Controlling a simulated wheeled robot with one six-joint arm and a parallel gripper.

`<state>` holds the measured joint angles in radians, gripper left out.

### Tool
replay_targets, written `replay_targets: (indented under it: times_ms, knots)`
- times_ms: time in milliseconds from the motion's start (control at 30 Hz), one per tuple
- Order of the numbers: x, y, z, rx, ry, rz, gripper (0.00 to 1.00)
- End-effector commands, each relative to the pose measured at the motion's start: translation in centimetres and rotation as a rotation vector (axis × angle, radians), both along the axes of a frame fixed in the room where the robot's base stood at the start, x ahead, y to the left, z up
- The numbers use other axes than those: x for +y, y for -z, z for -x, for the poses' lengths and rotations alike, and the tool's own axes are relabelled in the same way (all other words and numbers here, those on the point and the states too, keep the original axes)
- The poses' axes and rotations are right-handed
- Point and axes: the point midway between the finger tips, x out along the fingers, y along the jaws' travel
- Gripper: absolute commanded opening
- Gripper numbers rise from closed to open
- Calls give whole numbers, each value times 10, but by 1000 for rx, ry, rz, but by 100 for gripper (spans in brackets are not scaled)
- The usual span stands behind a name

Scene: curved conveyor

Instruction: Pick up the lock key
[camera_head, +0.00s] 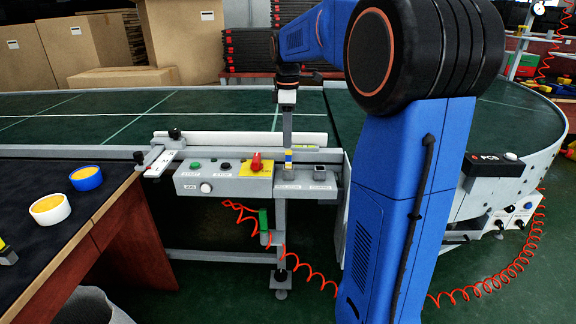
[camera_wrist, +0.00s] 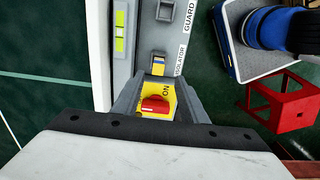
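The lock key, a small piece with blue and yellow bands (camera_head: 288,157), stands in the lock marked ISOLATOR on the grey control panel (camera_head: 225,184). In the wrist view the key (camera_wrist: 158,66) shows just beyond my fingertips, roughly between them. My gripper (camera_head: 287,147) points down above the key in the head view; the finger detail is too small there. In the wrist view my gripper (camera_wrist: 162,80) is open, with a gap between its fingers and nothing held. Whether the fingertips flank the key or stop short of it, I cannot tell.
A red knob (camera_head: 256,161) on a yellow plate sits left of the key. The GUARD lock (camera_head: 320,172) stands to its right. The green conveyor (camera_head: 230,102) lies behind. A dark table (camera_head: 30,185) with two tape rolls is at left. Red coiled hose (camera_head: 310,286) hangs below.

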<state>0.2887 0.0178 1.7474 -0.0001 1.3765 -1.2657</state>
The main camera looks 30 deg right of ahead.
Motion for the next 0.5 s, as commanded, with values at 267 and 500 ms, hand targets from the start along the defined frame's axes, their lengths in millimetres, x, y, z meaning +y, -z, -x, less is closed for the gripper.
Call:
replay_targets:
  times_ms: [267, 500]
  knots:
    - [0, 25, 0, 1, 0, -1, 39]
    - [-3, 50, -2, 2, 1, 0, 39]
